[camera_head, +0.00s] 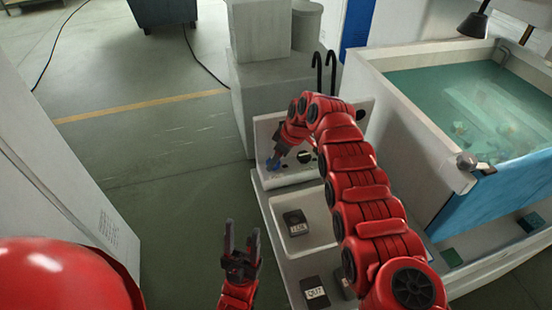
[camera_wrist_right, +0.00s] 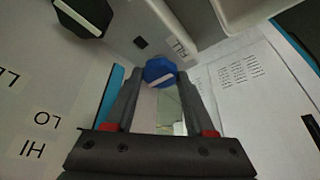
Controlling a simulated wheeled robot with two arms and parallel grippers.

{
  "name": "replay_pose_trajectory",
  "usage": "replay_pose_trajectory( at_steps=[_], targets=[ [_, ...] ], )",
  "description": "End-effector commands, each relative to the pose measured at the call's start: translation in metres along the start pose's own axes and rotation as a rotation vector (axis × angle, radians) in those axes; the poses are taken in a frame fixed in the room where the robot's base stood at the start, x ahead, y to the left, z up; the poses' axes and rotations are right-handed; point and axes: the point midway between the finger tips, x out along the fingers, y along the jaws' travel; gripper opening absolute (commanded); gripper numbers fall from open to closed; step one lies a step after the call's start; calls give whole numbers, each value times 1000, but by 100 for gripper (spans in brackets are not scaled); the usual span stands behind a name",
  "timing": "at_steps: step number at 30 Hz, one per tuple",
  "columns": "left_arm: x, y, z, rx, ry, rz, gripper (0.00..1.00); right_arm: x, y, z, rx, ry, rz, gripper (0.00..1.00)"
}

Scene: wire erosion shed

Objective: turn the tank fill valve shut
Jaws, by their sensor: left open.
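The tank fill valve is a blue round knob (camera_wrist_right: 160,72) with a white bar, set on a pale panel (camera_head: 262,132) beside a label reading FILL (camera_wrist_right: 178,48). In the head view the knob (camera_head: 273,163) shows at the tip of my right gripper (camera_head: 278,156). In the right wrist view my right gripper's two fingers (camera_wrist_right: 160,80) stand one on each side of the knob and seem to touch its sides. The white bar lies nearly level in that picture, tilted slightly. My left gripper (camera_head: 242,240) is open and empty, low over the floor, away from the panel.
A black knob (camera_wrist_right: 84,14) sits near the fill valve, with HI and LO labels lower left. A tray (camera_head: 268,205) with dark blocks (camera_head: 296,222) lies below my right arm. The water-filled tank (camera_head: 400,92) stands to the right. Floor (camera_head: 165,190) at left is clear.

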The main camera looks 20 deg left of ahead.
Motion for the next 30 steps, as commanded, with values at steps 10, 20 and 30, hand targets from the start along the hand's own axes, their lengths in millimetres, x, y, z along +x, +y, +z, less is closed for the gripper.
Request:
replay_pose_trajectory(
  at_steps=[10,20,30],
  targets=[
    [0,0,0,0,0,0,50,-1,1,-1,6,3,6,0],
    [1,0,0,0,0,0,50,-1,0,0,75,3,35,0],
    [-4,0,1,0,0,0,50,0,-1,0,220,4,95,0]
  ],
)
